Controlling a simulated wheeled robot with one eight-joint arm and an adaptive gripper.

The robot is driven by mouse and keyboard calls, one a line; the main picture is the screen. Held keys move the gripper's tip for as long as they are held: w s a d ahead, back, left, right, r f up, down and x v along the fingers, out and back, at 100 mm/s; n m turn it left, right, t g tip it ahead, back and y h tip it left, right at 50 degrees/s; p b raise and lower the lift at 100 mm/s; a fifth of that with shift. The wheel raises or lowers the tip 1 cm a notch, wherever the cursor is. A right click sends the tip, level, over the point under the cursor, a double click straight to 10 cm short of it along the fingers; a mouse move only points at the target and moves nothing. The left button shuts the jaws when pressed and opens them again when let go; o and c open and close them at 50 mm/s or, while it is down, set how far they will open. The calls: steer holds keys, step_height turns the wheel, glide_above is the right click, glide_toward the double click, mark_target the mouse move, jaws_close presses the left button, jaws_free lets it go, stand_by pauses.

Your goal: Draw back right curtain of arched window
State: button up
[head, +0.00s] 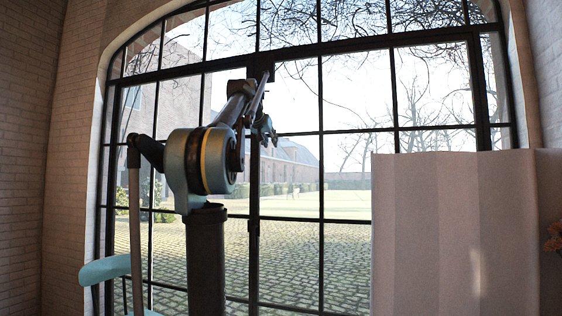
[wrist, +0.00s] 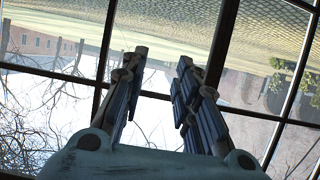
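The right curtain (head: 425,235) is a pale pinkish panel with vertical folds. It hangs in front of the lower right part of the arched window (head: 345,165), and its top edge shows below the upper panes. My gripper (head: 265,130) is up in front of the middle of the window, left of the curtain and apart from it. In the wrist view my gripper (wrist: 163,58) has its two fingers spread, with only window glass and bars behind the gap. The curtain does not show in the wrist view.
Dark window bars (head: 321,190) cross the glass. A whitewashed brick wall (head: 70,160) stands at the left. Orange-pink flowers (head: 553,238) show at the right edge, close to the curtain. The space between my gripper and the curtain looks clear.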

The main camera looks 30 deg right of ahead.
mark_target(282, 156)
steer(key=x, duration=1.1)
steer(key=r+x, duration=0.1)
steer(key=x, duration=0.5)
steer(key=shift+w+d+f, duration=0.15)
steer(key=shift+d, duration=0.3)
steer(key=shift+c, duration=0.5)
jaws_close()
